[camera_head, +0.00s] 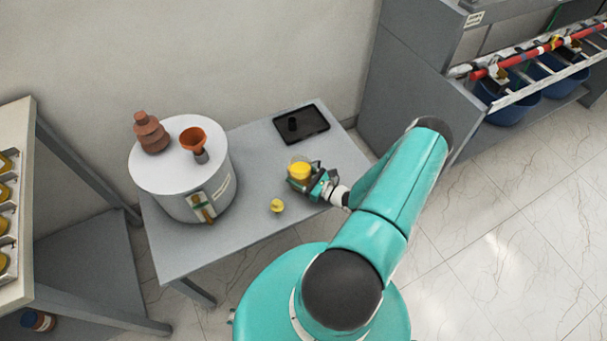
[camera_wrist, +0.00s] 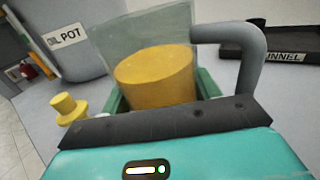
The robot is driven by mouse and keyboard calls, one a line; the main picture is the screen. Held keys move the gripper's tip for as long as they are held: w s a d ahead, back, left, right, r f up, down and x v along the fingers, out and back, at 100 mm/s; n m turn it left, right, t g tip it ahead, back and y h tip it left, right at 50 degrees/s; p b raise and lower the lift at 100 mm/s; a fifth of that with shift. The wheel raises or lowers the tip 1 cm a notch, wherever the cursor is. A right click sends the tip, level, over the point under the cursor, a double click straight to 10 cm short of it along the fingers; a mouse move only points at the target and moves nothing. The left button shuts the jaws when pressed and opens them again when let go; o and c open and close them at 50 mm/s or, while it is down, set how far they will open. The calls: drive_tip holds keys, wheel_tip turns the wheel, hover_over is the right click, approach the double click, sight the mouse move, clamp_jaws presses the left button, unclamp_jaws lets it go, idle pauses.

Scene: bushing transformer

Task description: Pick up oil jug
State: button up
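The oil jug (camera_head: 299,172) is a clear container with yellow oil inside, at the middle of the grey table. In the wrist view the jug (camera_wrist: 150,75) stands just ahead of my gripper, with its grey handle curving to the right. My gripper (camera_head: 313,184) is at the jug's right side in the head view. In the wrist view, green fingers of my gripper (camera_wrist: 163,98) show on both sides of the jug's lower part. Their tips are hidden, so I cannot tell whether they press on it or whether the jug is off the table.
A white pot (camera_head: 182,180) with an orange funnel (camera_head: 193,139) and a brown bushing (camera_head: 150,133) on top stands left on the table (camera_head: 250,150). A small yellow plug (camera_head: 277,205) lies near the jug. A black tray (camera_head: 302,124) lies behind.

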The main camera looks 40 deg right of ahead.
drive_tip(key=c, duration=0.3)
drive_tip(key=shift+r, duration=0.2)
